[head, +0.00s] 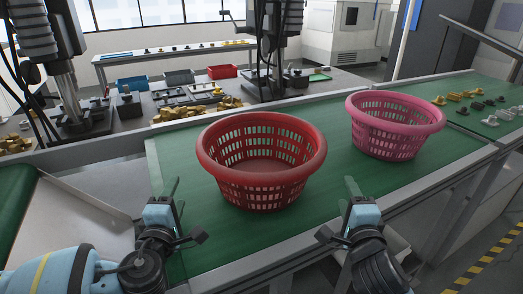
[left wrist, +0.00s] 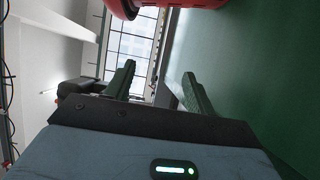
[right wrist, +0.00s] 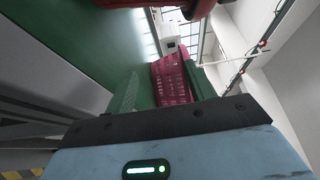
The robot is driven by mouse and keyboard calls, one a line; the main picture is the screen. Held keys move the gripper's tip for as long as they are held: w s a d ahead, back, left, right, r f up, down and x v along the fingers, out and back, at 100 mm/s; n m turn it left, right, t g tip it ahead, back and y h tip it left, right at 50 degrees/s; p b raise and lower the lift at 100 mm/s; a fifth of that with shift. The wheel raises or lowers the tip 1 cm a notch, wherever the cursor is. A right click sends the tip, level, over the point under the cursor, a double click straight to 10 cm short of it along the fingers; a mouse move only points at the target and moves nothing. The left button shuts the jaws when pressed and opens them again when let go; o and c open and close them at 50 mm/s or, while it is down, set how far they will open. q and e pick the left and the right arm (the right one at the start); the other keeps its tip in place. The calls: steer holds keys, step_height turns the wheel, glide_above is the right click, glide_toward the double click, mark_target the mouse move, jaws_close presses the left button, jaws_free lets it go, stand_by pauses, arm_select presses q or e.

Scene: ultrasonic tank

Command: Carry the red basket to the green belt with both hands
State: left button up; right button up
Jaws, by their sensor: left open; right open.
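The red basket (head: 262,165), round with slotted sides and a thick rim, stands upright on the green belt (head: 220,245). My left gripper (head: 174,197) is open and empty in front of the basket's left side, apart from it. My right gripper (head: 348,197) is open and empty to the right of the basket's front, also apart. A piece of the red rim shows at the top of the left wrist view (left wrist: 122,8) and of the right wrist view (right wrist: 200,8). Nothing shows between the fingers in contact.
A pink basket (head: 395,125) stands on the same belt to the right; it also shows in the right wrist view (right wrist: 172,82). Small metal parts (head: 500,115) lie farther right. Behind the belt is a workbench with bins (head: 222,72) and machines. A pale tray (head: 75,235) lies at left.

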arm_select(q)
steer(key=shift+s, duration=0.3)
arm_select(e)
steer(key=shift+s, duration=0.3)
arm_select(q)
steer(key=w, duration=1.4)
steer(key=shift+w, duration=0.2)
arm_select(e)
steer(key=w, duration=1.4)
steer(key=shift+w, duration=0.2)
arm_select(q)
steer(key=shift+s+d, duration=0.15)
steer(key=shift+d, duration=0.6)
arm_select(e)
steer(key=shift+s+a, duration=0.15)
steer(key=shift+a, duration=0.65)
arm_select(q)
steer(key=shift+d, duration=0.15)
arm_select(e)
steer(key=shift+a, duration=0.1)
